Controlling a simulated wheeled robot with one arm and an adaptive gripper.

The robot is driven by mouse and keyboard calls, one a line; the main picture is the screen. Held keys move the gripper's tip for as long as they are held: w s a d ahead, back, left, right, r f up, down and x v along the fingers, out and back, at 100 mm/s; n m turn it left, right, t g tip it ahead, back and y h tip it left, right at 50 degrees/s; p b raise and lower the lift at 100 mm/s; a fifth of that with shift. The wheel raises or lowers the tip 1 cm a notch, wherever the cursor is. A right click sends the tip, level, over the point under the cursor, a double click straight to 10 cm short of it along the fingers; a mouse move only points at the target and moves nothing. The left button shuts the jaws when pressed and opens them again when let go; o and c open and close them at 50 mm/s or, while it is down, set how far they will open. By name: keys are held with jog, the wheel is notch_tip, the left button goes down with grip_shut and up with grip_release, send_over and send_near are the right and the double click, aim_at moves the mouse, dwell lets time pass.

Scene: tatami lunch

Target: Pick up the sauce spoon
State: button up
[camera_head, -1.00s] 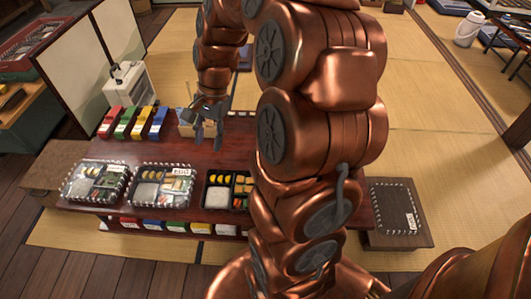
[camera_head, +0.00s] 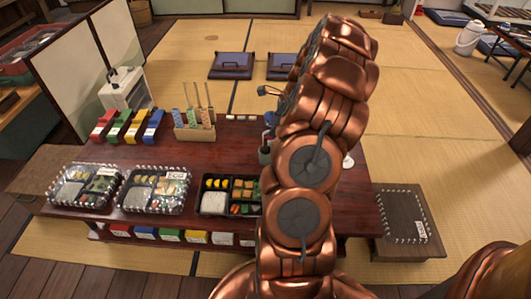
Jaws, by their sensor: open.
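I cannot make out the sauce spoon for certain. A small grey pot (camera_head: 264,154) stands on the dark red table (camera_head: 230,150), partly hidden by my arm. A small white rounded thing (camera_head: 348,161) shows just right of my arm; I cannot tell if it is part of a spoon. My gripper (camera_head: 268,107) is mostly hidden behind my arm.
Lunch boxes (camera_head: 154,206) line the table's front, one of them open (camera_head: 215,201). Coloured boxes (camera_head: 130,127) and a wooden holder (camera_head: 195,133) with upright sticks stand behind. A white dispenser (camera_head: 124,91) is at the back left. A side table (camera_head: 388,247) stands right.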

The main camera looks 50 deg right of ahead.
aim_at(266, 137)
jog(key=b+x, duration=0.3)
jog(key=x, duration=0.4)
jog(key=shift+w+a, duration=0.1)
jog(key=shift+w, duration=0.1)
grip_shut()
